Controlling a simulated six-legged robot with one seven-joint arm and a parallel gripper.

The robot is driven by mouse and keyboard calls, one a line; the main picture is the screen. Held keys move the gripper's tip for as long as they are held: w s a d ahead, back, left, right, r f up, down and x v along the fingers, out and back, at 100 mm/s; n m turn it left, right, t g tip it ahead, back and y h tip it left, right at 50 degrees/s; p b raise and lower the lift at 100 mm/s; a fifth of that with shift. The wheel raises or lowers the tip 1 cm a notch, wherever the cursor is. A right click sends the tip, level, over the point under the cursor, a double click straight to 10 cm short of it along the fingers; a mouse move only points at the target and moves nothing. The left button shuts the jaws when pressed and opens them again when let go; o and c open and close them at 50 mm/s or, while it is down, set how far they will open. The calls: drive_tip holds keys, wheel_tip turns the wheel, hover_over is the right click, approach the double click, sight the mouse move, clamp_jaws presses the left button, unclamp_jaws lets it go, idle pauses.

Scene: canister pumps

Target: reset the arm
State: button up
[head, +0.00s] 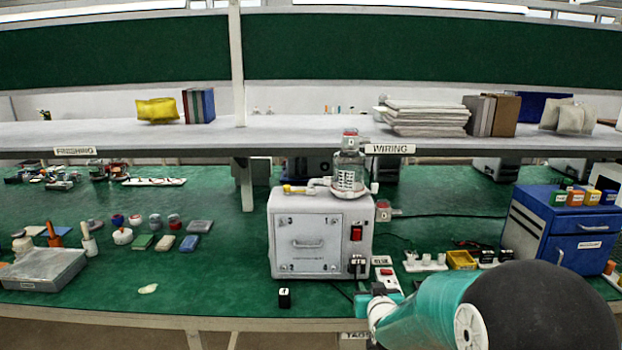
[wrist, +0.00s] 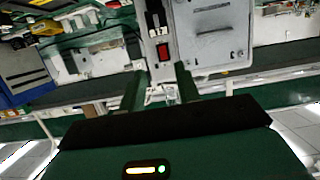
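My arm reaches in from the lower right of the head view, a teal link with a large black rounded joint. My gripper shows in the wrist view (wrist: 159,70) as two dark green fingers standing apart. I see nothing held between them. In the head view the fingers cannot be made out clearly beyond the arm's far end, near the bench's front edge. The grey pump box (head: 303,238) stands behind and left of the arm's end. Its red switch (head: 356,233) also shows in the wrist view (wrist: 163,51), where the scene appears upside down.
A glass canister (head: 348,170) stands on the pump box. A power strip (head: 386,275) and a small black block (head: 284,298) lie near the front. A blue cabinet (head: 548,235) stands right. A grey tray (head: 42,270) and several small items sit left.

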drive_tip(key=s+r+g, duration=0.2)
drive_tip(key=s+r, duration=0.3)
drive_tip(key=s, duration=0.3)
drive_tip(key=s+r+g, duration=0.3)
drive_tip(key=s+r, duration=0.1)
drive_tip(key=s, duration=0.3)
drive_tip(key=s+r+g, duration=0.1)
drive_tip(key=s+g, duration=0.3)
drive_tip(key=s, duration=1.6)
drive_tip(key=shift+s+r, duration=0.25)
